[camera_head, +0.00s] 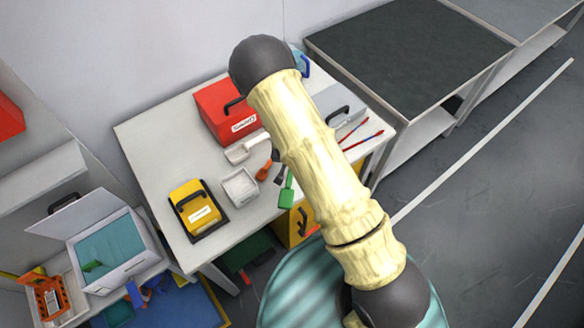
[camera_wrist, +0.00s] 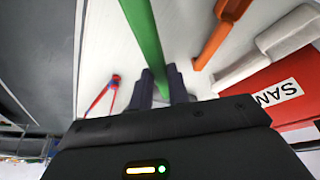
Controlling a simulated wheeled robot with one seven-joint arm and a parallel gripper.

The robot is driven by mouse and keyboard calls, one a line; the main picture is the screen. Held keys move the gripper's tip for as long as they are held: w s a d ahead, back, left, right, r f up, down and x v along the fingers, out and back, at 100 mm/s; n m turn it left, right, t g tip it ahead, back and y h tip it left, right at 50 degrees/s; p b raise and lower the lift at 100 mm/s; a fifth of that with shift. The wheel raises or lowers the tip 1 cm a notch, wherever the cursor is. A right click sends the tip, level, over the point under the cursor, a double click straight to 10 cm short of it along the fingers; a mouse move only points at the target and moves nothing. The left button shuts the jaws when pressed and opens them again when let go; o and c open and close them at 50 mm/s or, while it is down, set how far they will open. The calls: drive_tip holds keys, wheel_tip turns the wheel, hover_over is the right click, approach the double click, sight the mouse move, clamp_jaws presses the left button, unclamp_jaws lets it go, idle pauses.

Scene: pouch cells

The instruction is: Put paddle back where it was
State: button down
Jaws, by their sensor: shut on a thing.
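A green paddle (camera_head: 287,197) shows in the head view near the front edge of the white table, beside my arm. In the wrist view a long green handle (camera_wrist: 143,30) runs down between the two dark fingers of my gripper (camera_wrist: 160,85). My gripper is shut on this handle. My arm hides part of the table and most of the gripper in the head view.
An orange tool (camera_head: 264,171), white scoop (camera_head: 246,148), white tray (camera_head: 240,188), red box (camera_head: 225,110) and yellow box (camera_head: 198,210) stand left of the paddle. Red-and-blue sticks (camera_head: 361,133) lie right of my arm. A dark-topped table (camera_head: 405,45) stands behind right.

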drive_tip(key=shift+f, duration=0.4)
drive_tip(key=shift+f+p, duration=0.6)
drive_tip(key=shift+f, duration=1.5)
drive_tip(key=c, duration=1.3)
unclamp_jaws()
drive_tip(key=shift+c, duration=0.2)
drive_tip(key=shift+r, duration=0.1)
drive_tip(key=shift+b+v, duration=1.15)
drive_tip(key=shift+v, duration=4.8)
